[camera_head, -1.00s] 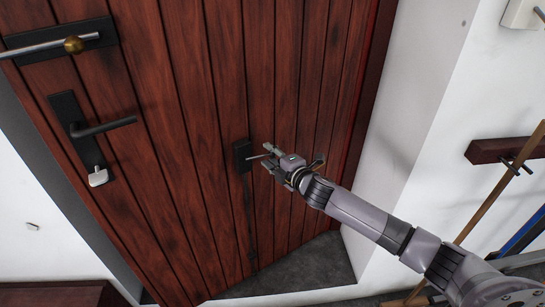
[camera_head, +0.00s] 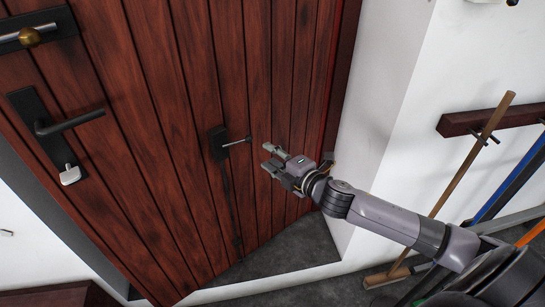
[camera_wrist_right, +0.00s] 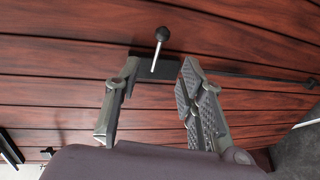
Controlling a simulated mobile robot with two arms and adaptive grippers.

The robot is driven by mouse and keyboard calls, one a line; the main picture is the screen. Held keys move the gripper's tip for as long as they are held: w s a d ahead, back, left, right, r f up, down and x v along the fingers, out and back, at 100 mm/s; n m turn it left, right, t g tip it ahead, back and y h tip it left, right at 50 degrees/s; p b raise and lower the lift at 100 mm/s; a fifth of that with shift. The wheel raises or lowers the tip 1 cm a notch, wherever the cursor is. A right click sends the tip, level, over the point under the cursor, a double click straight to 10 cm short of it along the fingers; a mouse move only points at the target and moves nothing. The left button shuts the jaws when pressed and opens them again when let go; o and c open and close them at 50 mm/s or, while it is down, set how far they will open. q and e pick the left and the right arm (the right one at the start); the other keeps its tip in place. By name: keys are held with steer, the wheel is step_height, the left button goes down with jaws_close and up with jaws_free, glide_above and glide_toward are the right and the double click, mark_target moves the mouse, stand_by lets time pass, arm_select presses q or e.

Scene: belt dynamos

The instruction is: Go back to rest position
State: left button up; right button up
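My right gripper (camera_head: 272,158) is in front of the wooden door (camera_head: 190,110), just to the right of and below a small black bolt (camera_head: 217,143) with a thin pin and dark knob. In the right wrist view, the two fingers of the right gripper (camera_wrist_right: 152,92) are spread apart with nothing between them. The knob (camera_wrist_right: 162,34) and its pin show beyond the fingertips, apart from them. My right arm reaches in from the lower right. My left gripper is not in view.
The door also has a black lever handle (camera_head: 72,123) with a pale thumb-turn and an upper bar latch with a brass knob (camera_head: 29,37). A white wall stands to the right. Beyond it, a wooden rack (camera_head: 480,119) and a broom (camera_head: 450,185) are close to my arm.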

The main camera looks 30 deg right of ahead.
stand_by(0.4)
steer(key=s+d+f+m+g+h, duration=0.1)
steer(key=d+f+m+g, duration=0.15)
steer(key=f, duration=0.75)
steer(key=s+d+f+m+g+h, duration=0.15)
steer(key=d+f+m, duration=0.25)
steer(key=f, duration=0.6)
steer(key=s+d+f+m+g+h, duration=0.1)
steer(key=s+f+m, duration=0.1)
steer(key=s+f, duration=0.45)
steer(key=s+f+m+g, duration=0.2)
steer(key=s+f, duration=0.1)
steer(key=f, duration=0.7)
steer(key=s+a+f+m+g, duration=0.3)
steer(key=s+f, duration=0.9)
steer(key=s, duration=0.3)
steer(key=s+a+f+m+g, duration=0.1)
steer(key=s+a+f, duration=0.2)
steer(key=s, duration=0.4)
steer(key=s+a+f+m+g, duration=0.1)
steer(key=s+a+f+g, duration=0.1)
steer(key=s, duration=0.5)
steer(key=s+a+f+m+g, duration=0.1)
steer(key=s+a+f+m, duration=0.1)
steer(key=s, duration=0.6)
steer(key=shift+a+f+g+y, duration=0.35)
steer(key=shift+a+f, duration=0.55)
steer(key=shift+a, duration=0.15)
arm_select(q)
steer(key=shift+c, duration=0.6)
